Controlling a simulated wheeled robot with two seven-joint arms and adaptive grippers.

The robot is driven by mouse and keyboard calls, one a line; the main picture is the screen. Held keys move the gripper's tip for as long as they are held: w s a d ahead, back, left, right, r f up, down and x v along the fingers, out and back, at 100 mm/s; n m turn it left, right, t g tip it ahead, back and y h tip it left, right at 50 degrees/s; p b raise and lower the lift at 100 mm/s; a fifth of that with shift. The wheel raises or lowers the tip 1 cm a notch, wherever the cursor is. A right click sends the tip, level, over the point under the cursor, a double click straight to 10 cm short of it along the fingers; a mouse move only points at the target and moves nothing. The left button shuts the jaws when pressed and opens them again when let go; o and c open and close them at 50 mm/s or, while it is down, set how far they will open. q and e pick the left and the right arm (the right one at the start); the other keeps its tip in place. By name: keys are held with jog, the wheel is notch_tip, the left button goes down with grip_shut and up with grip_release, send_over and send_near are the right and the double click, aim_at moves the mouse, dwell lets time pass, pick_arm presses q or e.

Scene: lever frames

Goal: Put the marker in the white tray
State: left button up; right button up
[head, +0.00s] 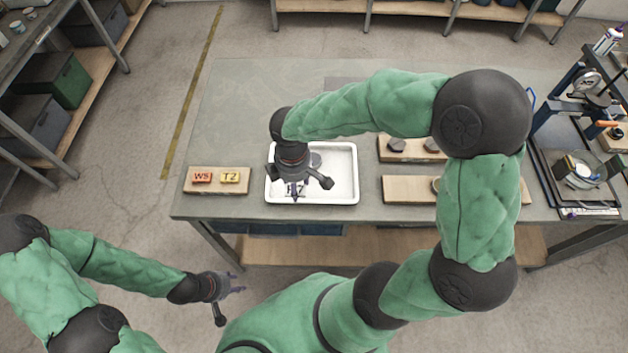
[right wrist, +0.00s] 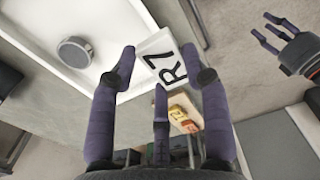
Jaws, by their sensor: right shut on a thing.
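The marker (right wrist: 163,60) is a white tile with black "R7" on it. In the right wrist view it is between the fingertips of my right gripper (right wrist: 160,72), which is shut on it. In the head view my right gripper (head: 295,188) points down over the left part of the white tray (head: 340,200); the marker is mostly hidden there. I cannot tell whether the marker touches the tray floor. The tray also shows in the right wrist view (right wrist: 60,75). My left gripper (head: 236,283) is open and empty, off the table's front edge.
A grey round puck (head: 315,160) sits inside the tray. Left of the tray, a wooden board (head: 215,187) holds a red tile (head: 202,177) and a yellow tile (head: 231,177). More wooden boards (head: 408,190) lie to the right. The table's far left (head: 235,110) is clear.

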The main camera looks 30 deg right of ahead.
jog(key=b, duration=0.2)
send_over(312, 187)
notch_tip(312, 187, down, 7)
jog(key=shift+a+r, duration=0.1)
jog(key=shift+d+f+b, duration=0.2)
jog(key=shift+f+b, duration=0.35)
jog(key=shift+f, duration=1.15)
jog(key=shift+f, duration=0.2)
jog(key=o, duration=0.9)
jog(key=shift+w+r, duration=0.1)
jog(key=shift+r, duration=0.05)
jog(key=shift+r, duration=0.3)
notch_tip(312, 187, up, 12)
jog(key=p, duration=0.3)
jog(key=shift+f, duration=0.25)
